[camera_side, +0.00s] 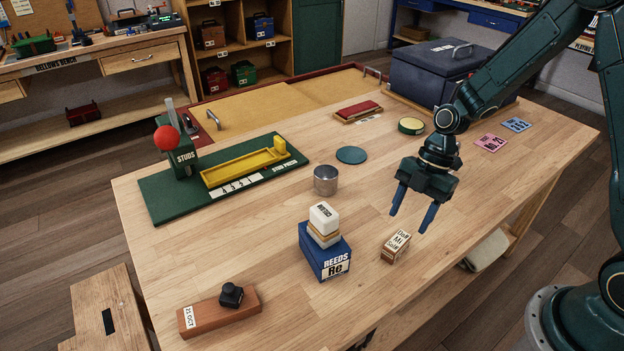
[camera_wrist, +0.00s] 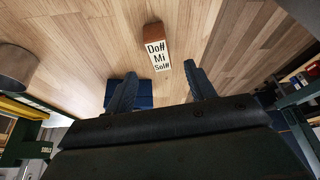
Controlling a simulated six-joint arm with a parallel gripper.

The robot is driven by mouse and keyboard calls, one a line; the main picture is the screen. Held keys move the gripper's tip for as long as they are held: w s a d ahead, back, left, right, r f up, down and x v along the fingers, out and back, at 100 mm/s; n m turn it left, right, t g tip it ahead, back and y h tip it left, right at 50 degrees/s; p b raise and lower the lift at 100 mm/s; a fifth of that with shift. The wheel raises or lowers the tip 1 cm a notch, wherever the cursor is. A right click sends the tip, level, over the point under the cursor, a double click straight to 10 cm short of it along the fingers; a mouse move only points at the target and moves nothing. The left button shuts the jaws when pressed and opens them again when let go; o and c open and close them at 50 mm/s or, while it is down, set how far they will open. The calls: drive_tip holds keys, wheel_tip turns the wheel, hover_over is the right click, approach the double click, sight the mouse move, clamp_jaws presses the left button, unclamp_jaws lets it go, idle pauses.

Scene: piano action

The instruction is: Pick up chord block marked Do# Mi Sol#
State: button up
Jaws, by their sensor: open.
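The chord block marked Do# Mi Sol# (camera_side: 396,246) is a small wooden block with a white label, lying on the table near its front edge, right of the blue reeds box. In the wrist view the block (camera_wrist: 158,50) shows its label, reading Do#, Mi, Sol#, a little beyond and between my two fingers. My gripper (camera_side: 411,213) is open and empty, its blue fingers pointing down, above the table and apart from the block. The fingers also show in the wrist view (camera_wrist: 160,88).
A blue box marked REEDS Re (camera_side: 325,256) with a white-topped block (camera_side: 323,219) on it stands close left of the chord block. A metal cup (camera_side: 326,180) and the green stud press (camera_side: 165,204) are farther left. Table around the block's right side is clear.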

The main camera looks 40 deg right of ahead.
sight(398, 240)
drive_tip(key=shift+x, duration=1.25)
drive_tip(key=shift+x, duration=2.6)
drive_tip(key=c, duration=1.1)
drive_tip(key=shift+o, duration=0.2)
drive_tip(key=shift+r, duration=0.15)
wheel_tip(398, 240, up, 20)
